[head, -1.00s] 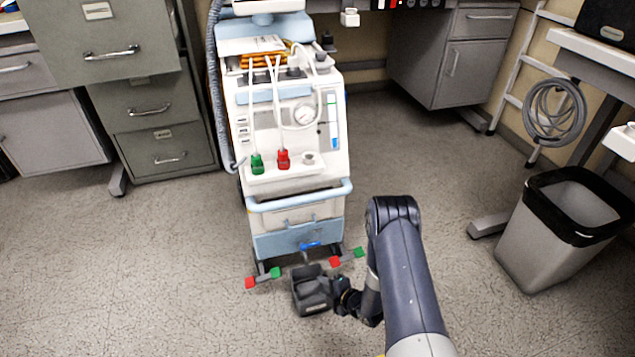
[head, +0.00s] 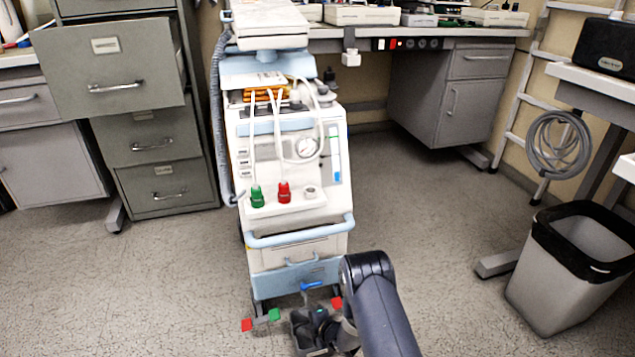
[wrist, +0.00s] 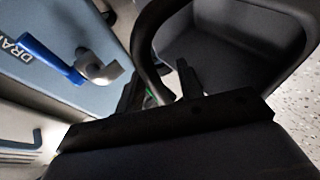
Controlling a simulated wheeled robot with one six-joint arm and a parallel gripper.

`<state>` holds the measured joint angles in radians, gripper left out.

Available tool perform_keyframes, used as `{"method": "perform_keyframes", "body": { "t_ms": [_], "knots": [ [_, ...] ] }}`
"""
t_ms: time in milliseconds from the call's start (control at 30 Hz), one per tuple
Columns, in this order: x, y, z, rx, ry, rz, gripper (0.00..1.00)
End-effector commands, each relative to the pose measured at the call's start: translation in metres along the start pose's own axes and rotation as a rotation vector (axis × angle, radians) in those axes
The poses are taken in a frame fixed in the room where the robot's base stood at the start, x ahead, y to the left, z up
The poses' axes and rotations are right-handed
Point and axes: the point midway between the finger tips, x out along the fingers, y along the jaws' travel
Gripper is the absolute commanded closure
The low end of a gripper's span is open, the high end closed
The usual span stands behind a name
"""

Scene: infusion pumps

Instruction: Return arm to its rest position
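My gripper (head: 322,322) is low, in front of the base of the white and light-blue wheeled medical machine (head: 290,220). Its two dark fingers (wrist: 160,90) stand apart in the wrist view, with a gap between them. A dark grey bin-like container (wrist: 235,45) is right beside the fingers, and its curved rim passes close to them. I cannot tell whether they touch it. The container also shows at the bottom of the head view (head: 305,345), partly cut off. My arm (head: 385,315) reaches in from the bottom edge.
A grey waste bin (head: 565,275) stands at the right. Filing cabinets (head: 150,145) are at the left. Floor between is clear.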

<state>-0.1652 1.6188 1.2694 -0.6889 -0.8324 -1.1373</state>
Motion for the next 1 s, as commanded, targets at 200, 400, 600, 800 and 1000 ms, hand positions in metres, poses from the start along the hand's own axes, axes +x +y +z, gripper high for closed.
{"method": "perform_keyframes", "body": {
  "t_ms": [200,400,600,800,1000],
  "knots": [
    [-0.004,0.006,-0.001,0.001,-0.001,0.001,0.64],
    [-0.004,0.006,-0.001,0.0,-0.001,0.001,0.64],
    [-0.007,-0.002,0.002,0.002,-0.002,0.0,0.64],
    [-0.044,0.003,0.001,0.004,-0.004,0.0,0.64],
    [-0.085,0.003,0.001,0.004,-0.004,0.0,0.64]
  ]
}}
